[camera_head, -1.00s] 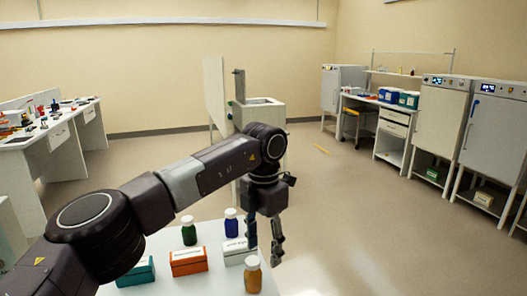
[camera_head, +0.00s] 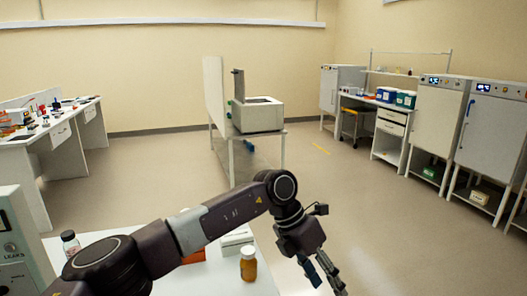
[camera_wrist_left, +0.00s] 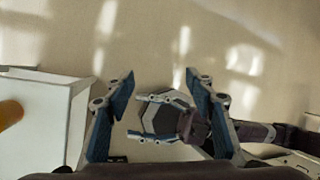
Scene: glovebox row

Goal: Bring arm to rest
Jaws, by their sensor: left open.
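My left arm comes in from the left in the head view and reaches over the white table (camera_head: 215,282). Its gripper (camera_head: 328,276) hangs past the table's right edge, over the floor, pointing down. In the left wrist view my left gripper (camera_wrist_left: 163,112) has its two blue-padded fingers wide apart with nothing between them. My right gripper (camera_wrist_left: 150,117) shows farther off, beyond those fingers, with its own fingers apart and empty. The right arm is not in the head view.
An amber bottle (camera_head: 248,267), a white box (camera_head: 236,240) and a partly hidden orange box (camera_head: 194,257) stand on the table near my arm. Floor to the right is clear.

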